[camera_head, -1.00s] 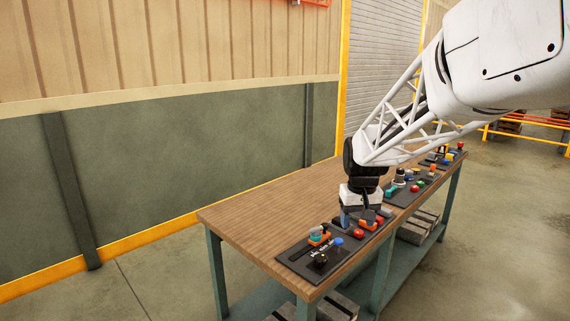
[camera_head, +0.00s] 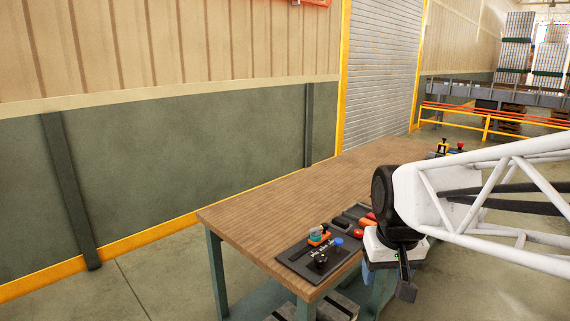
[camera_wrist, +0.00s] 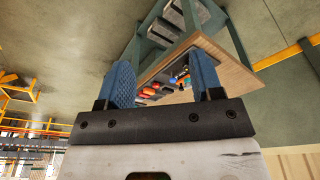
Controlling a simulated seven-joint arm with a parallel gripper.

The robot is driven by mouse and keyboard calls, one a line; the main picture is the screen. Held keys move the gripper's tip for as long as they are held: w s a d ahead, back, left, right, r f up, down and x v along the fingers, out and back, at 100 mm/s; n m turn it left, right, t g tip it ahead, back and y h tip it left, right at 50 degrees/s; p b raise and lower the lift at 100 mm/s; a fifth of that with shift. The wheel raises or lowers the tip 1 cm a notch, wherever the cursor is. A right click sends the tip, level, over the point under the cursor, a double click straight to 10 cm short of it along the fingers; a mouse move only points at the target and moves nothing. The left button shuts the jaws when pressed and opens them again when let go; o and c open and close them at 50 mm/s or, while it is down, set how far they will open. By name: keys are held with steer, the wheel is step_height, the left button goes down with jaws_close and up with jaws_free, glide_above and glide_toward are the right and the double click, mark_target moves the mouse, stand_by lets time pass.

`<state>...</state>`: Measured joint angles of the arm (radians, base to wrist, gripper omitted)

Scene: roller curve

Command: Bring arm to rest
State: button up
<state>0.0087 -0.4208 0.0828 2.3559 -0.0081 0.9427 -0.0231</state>
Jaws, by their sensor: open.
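My gripper (camera_head: 386,282) is off the front side of the workbench (camera_head: 250,222) in the head view, with my arm reaching in from the right. It hangs apart from the bench and partly hides it. In the wrist view my gripper (camera_wrist: 162,76) shows two blue fingers spread wide with nothing held between them. The bench edge and its controls show beyond the fingers there.
A black panel (camera_head: 296,266) with a teal and orange part (camera_head: 318,235), a blue knob (camera_head: 338,241) and a black knob lies at the bench's near end. A red button (camera_head: 358,233) is beside it. My arm hides other panels. The back of the benchtop is bare.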

steer(key=s+f, duration=0.2)
steer(key=s, duration=0.9)
steer(key=shift+s+f+t, duration=0.3)
steer(key=shift+s+f, duration=0.05)
steer(key=shift+f, duration=0.05)
